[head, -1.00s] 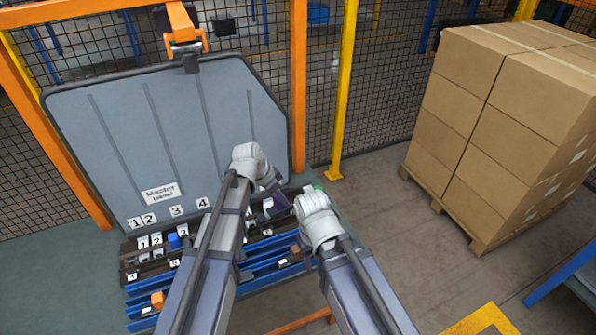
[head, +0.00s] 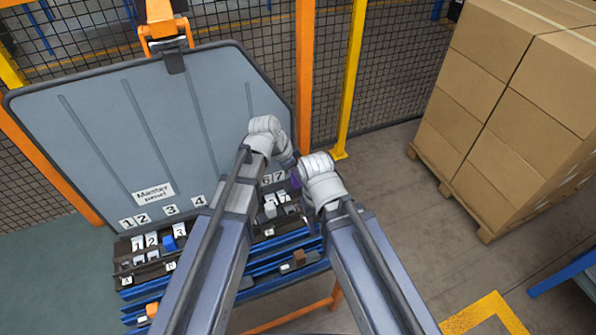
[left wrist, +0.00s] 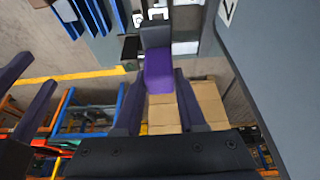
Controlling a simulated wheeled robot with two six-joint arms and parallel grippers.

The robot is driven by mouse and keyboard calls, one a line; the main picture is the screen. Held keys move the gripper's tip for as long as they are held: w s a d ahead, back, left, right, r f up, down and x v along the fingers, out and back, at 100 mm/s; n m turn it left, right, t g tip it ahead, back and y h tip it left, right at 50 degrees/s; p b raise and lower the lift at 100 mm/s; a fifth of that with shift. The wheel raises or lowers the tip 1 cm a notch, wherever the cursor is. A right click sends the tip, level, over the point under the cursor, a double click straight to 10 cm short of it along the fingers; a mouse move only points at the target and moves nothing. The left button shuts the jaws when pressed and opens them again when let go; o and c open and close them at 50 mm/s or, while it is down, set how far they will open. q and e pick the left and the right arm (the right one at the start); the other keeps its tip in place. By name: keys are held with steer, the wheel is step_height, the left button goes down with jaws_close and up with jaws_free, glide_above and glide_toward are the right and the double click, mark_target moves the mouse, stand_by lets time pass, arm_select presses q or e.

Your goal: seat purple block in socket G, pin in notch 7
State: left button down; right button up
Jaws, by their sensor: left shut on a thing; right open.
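The purple block (left wrist: 159,74) is gripped between the fingers of my left gripper (left wrist: 158,98), with a grey piece at its far end. In the head view my left wrist hides most of that gripper and the block, in front of the grey panel's lower right. My right gripper (head: 301,203) is open and empty, close beside the left one; its spread dark fingers also show at the left edge of the left wrist view (left wrist: 22,95). The number 7 label (head: 280,176) shows at the panel's lower right. I cannot make out socket G.
The grey master panel (head: 150,130) stands upright behind the rack. Stacked cartons (head: 510,110) stand right, with open floor between.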

mark_target(298, 188)
arm_select(q)
steer(key=shift+f+b, duration=3)
steer(key=shift+f, duration=0.2)
arm_select(e)
steer(key=shift+f, duration=3.15)
arm_select(q)
steer(key=shift+f, duration=0.2)
arm_select(e)
steer(key=shift+f, duration=0.25)
arm_select(q)
steer(key=shift+f+b, duration=0.25)
steer(key=shift+b, duration=0.2)
arm_select(e)
steer(key=shift+f, duration=0.2)
arm_select(q)
steer(key=shift+f+b, duration=2.2)
arm_select(e)
steer(key=shift+f, duration=2.2)
arm_select(q)
steer(key=shift+c, duration=2)
jaws_free()
steer(key=shift+r, duration=0.1)
